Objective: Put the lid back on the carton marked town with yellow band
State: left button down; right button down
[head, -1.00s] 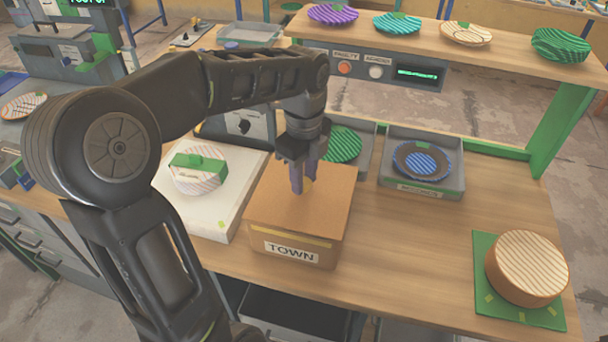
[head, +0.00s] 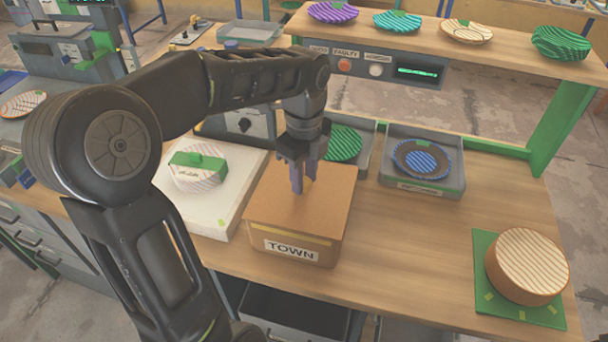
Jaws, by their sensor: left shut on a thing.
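The brown carton (head: 287,248) stands on the wooden table, with a label reading TOWN and a yellow band on its front. Its brown lid (head: 326,204) lies on top and covers the carton as far as I can see. My left gripper (head: 302,187) points straight down at the middle of the lid and is shut on the lid's small yellowish knob, which is mostly hidden between the fingers. My right gripper is not in view.
A white board with a striped, green-banded round thing (head: 199,170) is left of the carton. A grey tray (head: 443,189) with a blue striped plate is at right back. A round striped block (head: 528,266) sits on a green mat. The table between is clear.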

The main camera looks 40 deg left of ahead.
pick_arm(q)
jog(key=c, duration=0.5)
grip_release()
jog(key=shift+r, duration=0.1)
jog(key=shift+r+p, duration=2.95)
jog(key=shift+r, duration=0.5)
jog(key=shift+c, duration=0.6)
grip_shut()
